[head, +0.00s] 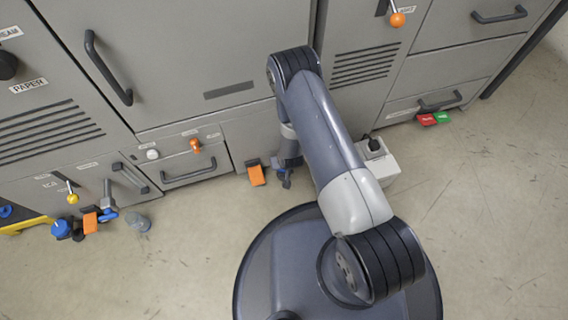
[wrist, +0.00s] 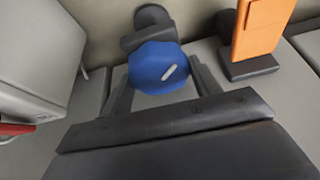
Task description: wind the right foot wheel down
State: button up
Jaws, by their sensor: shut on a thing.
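In the wrist view a blue foot wheel (wrist: 157,68) with a pale mark on its face sits between the two fingers of my gripper (wrist: 160,88). The fingers are shut on it from both sides. A dark round foot shows just beyond the wheel. In the head view my gripper (head: 286,178) is low at the base of the grey machine, just right of an orange flap (head: 256,175). The wheel is hidden there by my gripper and arm.
The orange flap also stands close beside the wheel in the wrist view (wrist: 263,28). A pale box (head: 378,165) with a dark top stands right of my arm. Another blue wheel (head: 61,229) is at the far left. Open floor (head: 480,220) lies at right.

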jog(key=m+h, duration=0.2)
jog(key=m, duration=0.3)
jog(key=shift+a+r+p, duration=0.1)
jog(key=shift+a+p, duration=0.05)
jog(key=shift+p, duration=0.2)
jog(key=shift+w+m+g+h+p, duration=0.1)
jog(key=shift+m+g+h+p, duration=0.35)
jog(key=shift+m, duration=1.05)
jog(key=shift+m+g+h+p, duration=0.1)
jog(key=shift+m+h+p, duration=0.15)
jog(key=shift+m+h, duration=0.85)
jog(key=shift+m+y, duration=0.35)
jog(key=shift+m, duration=0.35)
jog(key=o, duration=1)
jog(key=shift+a+n, duration=0.1)
jog(key=shift+n, duration=0.4)
